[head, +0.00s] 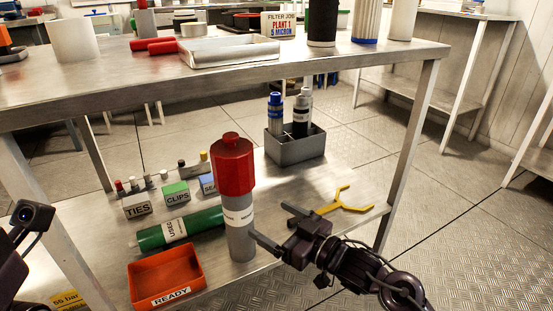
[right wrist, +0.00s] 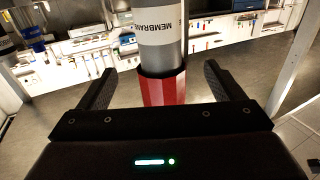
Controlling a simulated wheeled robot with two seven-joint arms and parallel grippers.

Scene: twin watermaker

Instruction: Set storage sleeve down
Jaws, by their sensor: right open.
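The storage sleeve looks to be the grey tube with a red faceted top (head: 233,168). It stands upright on the lower shelf (head: 285,250), between the orange tray and my right gripper. In the right wrist view its red part (right wrist: 164,90) shows between the fingers, with the grey part labelled MEMBRANE above it in the picture. My right gripper (head: 269,222) is open beside the tube's grey lower part; I cannot tell whether a finger touches it. A dark piece of my left arm shows at the left edge; its fingers are out of view.
An orange READY tray (head: 165,282), a green tube (head: 178,230) lying down and small labelled boxes (head: 176,193) crowd the shelf's left. A grey caddy with bottles (head: 296,147) and a yellow forked tool (head: 343,201) lie behind my gripper. The tabletop (head: 140,72) overhangs the back.

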